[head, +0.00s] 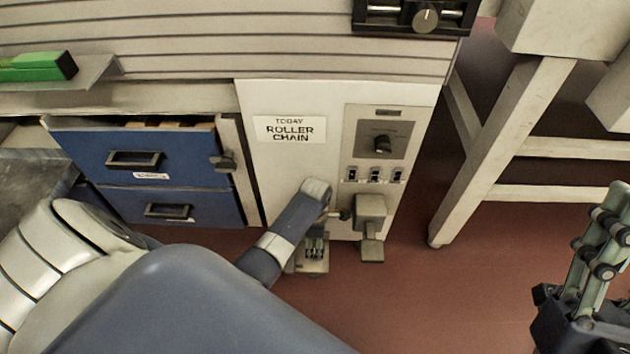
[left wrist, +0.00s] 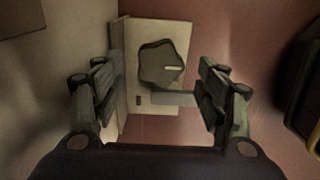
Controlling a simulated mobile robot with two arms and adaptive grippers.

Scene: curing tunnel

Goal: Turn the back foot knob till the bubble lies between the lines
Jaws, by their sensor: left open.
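A dark lobed knob with a pale mark (left wrist: 160,65) sits on a beige plate (left wrist: 180,33) in the left wrist view. My left gripper (left wrist: 160,92) is open, with one finger on each side of the knob's near side and gaps between. In the head view the left gripper (head: 315,248) is low in front of the white cabinet, and my forearm partly covers that spot. I cannot make out a bubble or its lines in either view. My right gripper (head: 602,235) is at the lower right edge, away from the cabinet; its finger opening is unclear.
A grey block (head: 370,212) stands just right of my left gripper. Blue drawers (head: 150,160) are at left, a beige stand (head: 500,150) at right. Red floor (head: 470,290) is clear.

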